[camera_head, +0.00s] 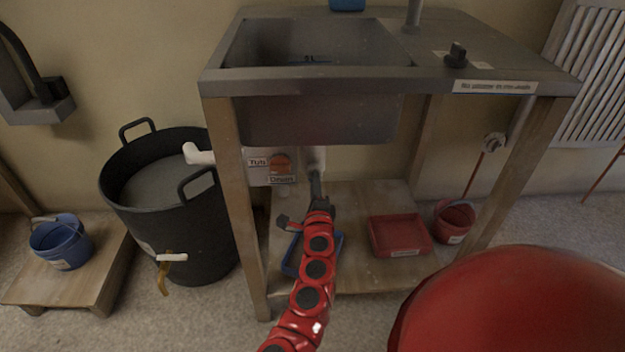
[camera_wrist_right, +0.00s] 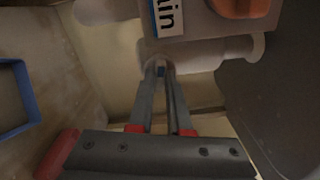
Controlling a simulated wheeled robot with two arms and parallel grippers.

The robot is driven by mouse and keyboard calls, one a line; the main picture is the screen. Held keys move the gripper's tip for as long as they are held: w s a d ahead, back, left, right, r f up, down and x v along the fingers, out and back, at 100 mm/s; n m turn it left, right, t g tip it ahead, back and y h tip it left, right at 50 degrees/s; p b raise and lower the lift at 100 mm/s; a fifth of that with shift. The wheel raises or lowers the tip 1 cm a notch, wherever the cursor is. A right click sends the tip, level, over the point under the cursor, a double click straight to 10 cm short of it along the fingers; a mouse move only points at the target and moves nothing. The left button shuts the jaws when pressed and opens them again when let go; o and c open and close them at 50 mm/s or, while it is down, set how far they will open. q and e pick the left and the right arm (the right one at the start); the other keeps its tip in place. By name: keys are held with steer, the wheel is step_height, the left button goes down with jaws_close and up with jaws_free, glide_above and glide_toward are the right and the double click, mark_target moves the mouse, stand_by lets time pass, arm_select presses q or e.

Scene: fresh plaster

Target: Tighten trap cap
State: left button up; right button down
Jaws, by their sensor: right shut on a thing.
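The white trap pipework (camera_head: 315,158) hangs under the sink basin, mostly hidden behind my gripper. In the wrist view the pale pipe (camera_wrist_right: 215,50) runs across above the fingertips. My right gripper (camera_head: 316,180) reaches up under the sink from the front. In the wrist view its two long grey fingers (camera_wrist_right: 162,70) close together at the underside of the trap, shut on the trap cap. I cannot tell how tight the cap sits. My left gripper is not in view.
A sign panel with an orange knob (camera_head: 280,163) is close left. Wooden legs (camera_head: 240,210) flank the space.

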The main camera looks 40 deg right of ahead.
steer(key=shift+w+a+m, duration=0.1)
steer(key=shift+a+m, duration=0.15)
steer(key=shift+m, duration=0.35)
steer(key=m+p, duration=0.7)
steer(key=m, duration=0.7)
steer(key=shift+d, duration=0.2)
steer(key=c, duration=0.8)
jaws_free()
